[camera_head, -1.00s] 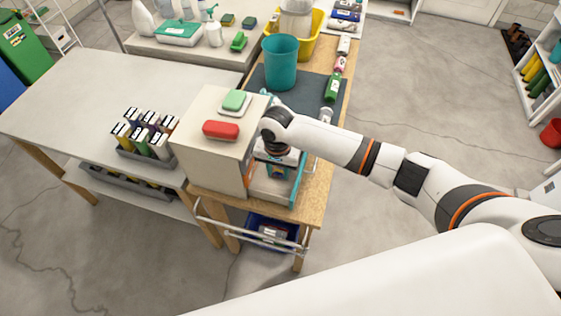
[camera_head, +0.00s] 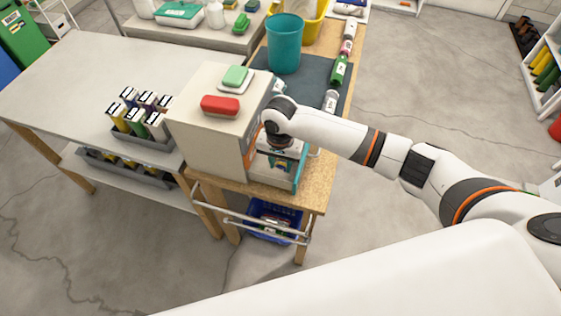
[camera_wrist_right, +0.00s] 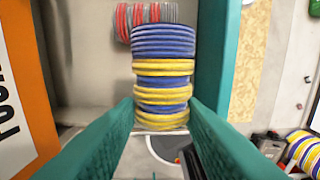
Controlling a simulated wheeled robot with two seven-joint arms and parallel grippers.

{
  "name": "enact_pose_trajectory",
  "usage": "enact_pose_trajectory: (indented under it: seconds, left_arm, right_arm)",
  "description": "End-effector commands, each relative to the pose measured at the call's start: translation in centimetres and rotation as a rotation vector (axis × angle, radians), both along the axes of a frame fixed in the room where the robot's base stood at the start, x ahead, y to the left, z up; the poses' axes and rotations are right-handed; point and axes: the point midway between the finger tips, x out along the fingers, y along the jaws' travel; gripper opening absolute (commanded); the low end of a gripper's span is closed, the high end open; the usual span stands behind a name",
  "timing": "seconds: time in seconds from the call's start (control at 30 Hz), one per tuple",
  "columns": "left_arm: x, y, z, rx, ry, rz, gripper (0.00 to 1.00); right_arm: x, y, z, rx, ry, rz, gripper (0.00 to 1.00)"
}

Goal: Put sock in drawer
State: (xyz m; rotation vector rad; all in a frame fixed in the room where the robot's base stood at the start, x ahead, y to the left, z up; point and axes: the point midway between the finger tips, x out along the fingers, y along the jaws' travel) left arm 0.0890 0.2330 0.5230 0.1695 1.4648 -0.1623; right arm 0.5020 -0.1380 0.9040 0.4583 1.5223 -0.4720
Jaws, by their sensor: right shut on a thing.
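The sock (camera_wrist_right: 163,70) has blue and yellow stripes and shows in the right wrist view. My right gripper (camera_wrist_right: 162,112), with teal fingers, is shut on its lower end. The drawer (camera_wrist_right: 212,50) is pulled out of a beige cabinet (camera_head: 205,130), and its teal front edge is right of the sock. The sock is over the drawer; whether it touches the floor I cannot tell. A red and grey striped item (camera_wrist_right: 145,15) lies in the drawer beyond the sock. In the head view my right gripper (camera_head: 281,158) is over the open drawer and hides the sock. My left gripper is out of view.
A red item (camera_head: 220,105) and a green item (camera_head: 236,77) lie on the cabinet top. A blue bin (camera_head: 272,222) sits below the wooden table. Another striped item (camera_wrist_right: 305,150) shows at the wrist view's lower right.

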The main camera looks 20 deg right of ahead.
Motion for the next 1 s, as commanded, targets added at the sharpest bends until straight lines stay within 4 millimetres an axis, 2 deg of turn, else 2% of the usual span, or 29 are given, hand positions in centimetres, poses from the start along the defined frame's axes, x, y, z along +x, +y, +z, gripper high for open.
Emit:
enact_pose_trajectory:
  seconds: [0.07,0.1,0.23,0.5,0.63,0.77,1.0]
  left_arm:
    - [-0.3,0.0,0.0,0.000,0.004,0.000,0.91]
    - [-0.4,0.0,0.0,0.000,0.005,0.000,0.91]
    - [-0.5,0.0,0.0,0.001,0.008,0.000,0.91]
    - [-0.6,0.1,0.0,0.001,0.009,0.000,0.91]
    - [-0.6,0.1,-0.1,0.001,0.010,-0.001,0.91]
    - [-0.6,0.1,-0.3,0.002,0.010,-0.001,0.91]
    - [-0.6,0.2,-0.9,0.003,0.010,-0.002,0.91]
  right_arm:
    - [0.0,0.0,0.1,0.000,0.000,0.000,0.13]
    - [0.0,0.0,0.1,0.000,0.000,0.000,0.38]
    - [0.0,0.0,0.0,0.000,0.000,0.000,0.59]
    - [0.0,0.0,0.0,0.000,0.000,0.000,0.60]
    - [0.1,0.0,0.8,0.002,-0.002,0.000,0.60]
    - [0.1,0.1,2.9,0.003,-0.003,0.001,0.60]
    - [0.1,0.1,8.1,0.002,-0.004,0.000,0.60]
